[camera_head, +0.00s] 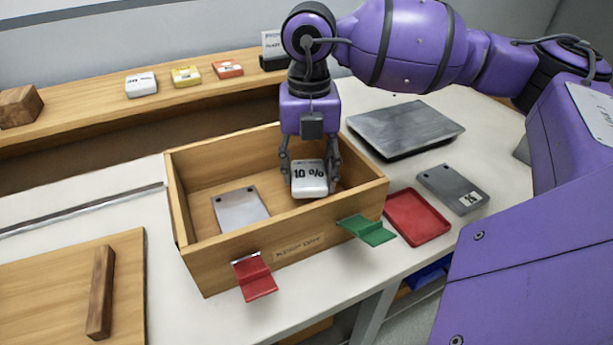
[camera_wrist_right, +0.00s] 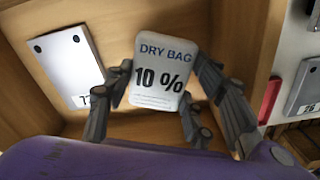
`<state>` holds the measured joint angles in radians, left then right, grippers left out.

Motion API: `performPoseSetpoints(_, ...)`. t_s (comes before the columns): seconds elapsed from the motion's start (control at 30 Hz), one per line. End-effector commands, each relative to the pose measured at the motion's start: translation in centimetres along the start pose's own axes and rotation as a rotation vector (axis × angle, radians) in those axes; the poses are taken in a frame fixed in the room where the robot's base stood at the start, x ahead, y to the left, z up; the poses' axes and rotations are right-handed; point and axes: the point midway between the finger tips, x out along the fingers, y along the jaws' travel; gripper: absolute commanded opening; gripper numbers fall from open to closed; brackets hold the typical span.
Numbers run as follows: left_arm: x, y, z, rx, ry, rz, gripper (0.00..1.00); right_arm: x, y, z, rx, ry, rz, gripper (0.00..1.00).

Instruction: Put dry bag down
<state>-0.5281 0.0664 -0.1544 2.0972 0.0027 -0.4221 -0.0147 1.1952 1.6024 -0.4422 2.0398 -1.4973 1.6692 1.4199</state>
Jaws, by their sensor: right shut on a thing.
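The dry bag (camera_head: 309,182) is a small white packet marked "10 %". My right gripper (camera_head: 310,165) is shut on it, with the fingers at its left and right sides. In the right wrist view the bag (camera_wrist_right: 162,76) reads "DRY BAG 10 %" between the fingers of the right gripper (camera_wrist_right: 157,115). The bag is inside the open wooden box (camera_head: 185,235), in its right part. I cannot tell whether its underside touches the box floor. My left gripper is not in view.
A grey plate (camera_head: 240,209) lies in the box's left part. A red clip (camera_head: 254,280) and a green clip (camera_head: 366,230) are on the front wall. Right of the box are a red tray (camera_head: 417,217), a grey plate (camera_head: 453,188) and a dark slab (camera_head: 406,127). Small packets line the back shelf (camera_head: 100,110).

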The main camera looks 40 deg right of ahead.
Motion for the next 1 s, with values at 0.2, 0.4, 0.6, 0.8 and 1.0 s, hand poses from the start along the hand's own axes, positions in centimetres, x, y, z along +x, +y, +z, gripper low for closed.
performPoseSetpoints(0.2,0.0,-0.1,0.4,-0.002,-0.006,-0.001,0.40,2.6,-0.5,0.5,-0.001,0.003,-0.003,0.24)
performPoseSetpoints(0.4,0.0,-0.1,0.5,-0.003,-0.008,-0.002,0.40,4.0,-0.4,0.6,0.000,0.000,0.000,0.24)
performPoseSetpoints(0.6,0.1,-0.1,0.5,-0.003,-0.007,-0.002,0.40,4.0,-0.4,0.6,0.000,0.000,0.000,0.24)
performPoseSetpoints(0.8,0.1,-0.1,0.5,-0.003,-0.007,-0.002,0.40,4.2,-0.4,0.6,0.000,0.000,0.000,0.58)
performPoseSetpoints(1.0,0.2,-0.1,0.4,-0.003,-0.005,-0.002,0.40,4.2,-0.4,0.6,0.000,0.000,0.001,0.58)
